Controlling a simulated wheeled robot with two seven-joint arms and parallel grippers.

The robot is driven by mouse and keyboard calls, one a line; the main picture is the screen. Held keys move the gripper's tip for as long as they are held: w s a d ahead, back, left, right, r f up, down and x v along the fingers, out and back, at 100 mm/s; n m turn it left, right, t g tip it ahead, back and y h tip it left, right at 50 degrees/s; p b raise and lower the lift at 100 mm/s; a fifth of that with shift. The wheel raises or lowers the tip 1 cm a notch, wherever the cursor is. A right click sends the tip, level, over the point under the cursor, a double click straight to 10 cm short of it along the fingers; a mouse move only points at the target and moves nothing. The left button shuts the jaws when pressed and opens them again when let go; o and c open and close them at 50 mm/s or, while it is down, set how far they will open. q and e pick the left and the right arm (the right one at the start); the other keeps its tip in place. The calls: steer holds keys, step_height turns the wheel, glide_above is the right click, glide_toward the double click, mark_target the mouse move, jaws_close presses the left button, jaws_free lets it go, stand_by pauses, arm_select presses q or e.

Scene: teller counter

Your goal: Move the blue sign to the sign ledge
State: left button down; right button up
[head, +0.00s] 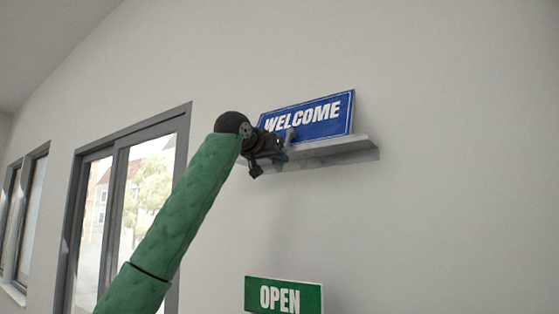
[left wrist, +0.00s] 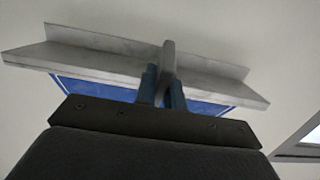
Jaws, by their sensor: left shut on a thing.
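The blue sign (head: 325,116), lettered "WELCOME", stands on the grey sign ledge (head: 345,148) on the wall, leaning slightly back. My left gripper (head: 287,138) is at the sign's lower left front, shut on it. In the left wrist view, the fingers (left wrist: 163,88) are close together around a narrow grey piece in front of the sign. Parts of the blue sign (left wrist: 95,89) show on both sides of the fingers, along the ledge (left wrist: 95,55). The gripper hides the sign's lower left part and the ledge's left end. My right gripper is not in view.
A green "OPEN" sign (head: 283,296) is on the wall below the ledge. A dark-framed glass door (head: 140,190) and a window (head: 30,215) are at the left. The wall right of the ledge is bare.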

arm_select(q)
steer(key=shift+r, duration=0.9)
steer(key=shift+s, duration=0.1)
steer(key=shift+b+v, duration=0.4)
steer(key=shift+v, duration=0.35)
steer(key=b+v, duration=0.2)
steer(key=v, duration=0.6)
steer(key=shift+s+r+b, duration=0.2)
steer(key=shift+r+b, duration=0.2)
stand_by(0.4)
steer(key=shift+a, duration=0.1)
